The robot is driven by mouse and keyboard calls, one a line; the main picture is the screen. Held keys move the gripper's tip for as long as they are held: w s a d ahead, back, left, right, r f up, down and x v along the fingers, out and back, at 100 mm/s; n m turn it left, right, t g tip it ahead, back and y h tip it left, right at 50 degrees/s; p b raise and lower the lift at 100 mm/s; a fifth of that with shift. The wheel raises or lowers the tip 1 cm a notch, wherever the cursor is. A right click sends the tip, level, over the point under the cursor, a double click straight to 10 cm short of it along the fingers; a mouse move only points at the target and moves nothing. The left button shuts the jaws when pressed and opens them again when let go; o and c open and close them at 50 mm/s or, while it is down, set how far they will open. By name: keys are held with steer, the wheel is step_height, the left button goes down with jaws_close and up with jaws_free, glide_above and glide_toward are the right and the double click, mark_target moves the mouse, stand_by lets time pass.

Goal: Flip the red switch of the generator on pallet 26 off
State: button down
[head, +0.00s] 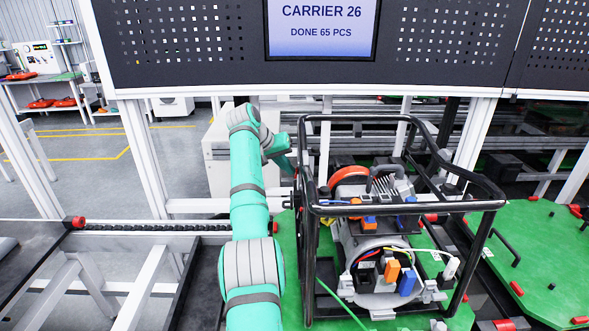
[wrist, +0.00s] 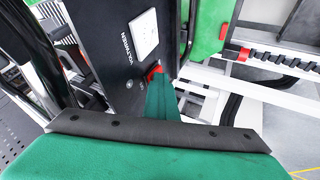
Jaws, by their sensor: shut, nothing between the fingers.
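The generator (head: 378,248) stands inside a black tube frame (head: 405,208) on a green pallet (head: 290,240) in the head view. A screen (head: 322,27) above it reads CARRIER 26. In the wrist view, the generator's black side panel (wrist: 118,62) carries a white plate and lettering. The red switch (wrist: 154,72) is low on this panel, partly covered by my gripper (wrist: 160,84). My gripper is shut and empty, its tip at the switch; I cannot tell whether it touches or which way the switch is set. In the head view the switch is hidden.
The black tube frame rises close to the right of my arm. A second green pallet (head: 545,262) lies at the right. A roller chain track (head: 150,227) runs at the left. A perforated dark panel (head: 175,45) hangs overhead. Open floor lies behind at the left.

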steer(key=shift+r, duration=0.75)
steer(key=shift+a, duration=0.1)
steer(key=a+v, duration=0.1)
steer(key=v, duration=1.1)
steer(key=shift+w+a, duration=0.15)
steer(key=shift+w, duration=0.2)
steer(key=shift+w+f, duration=0.1)
steer(key=shift+f, duration=0.05)
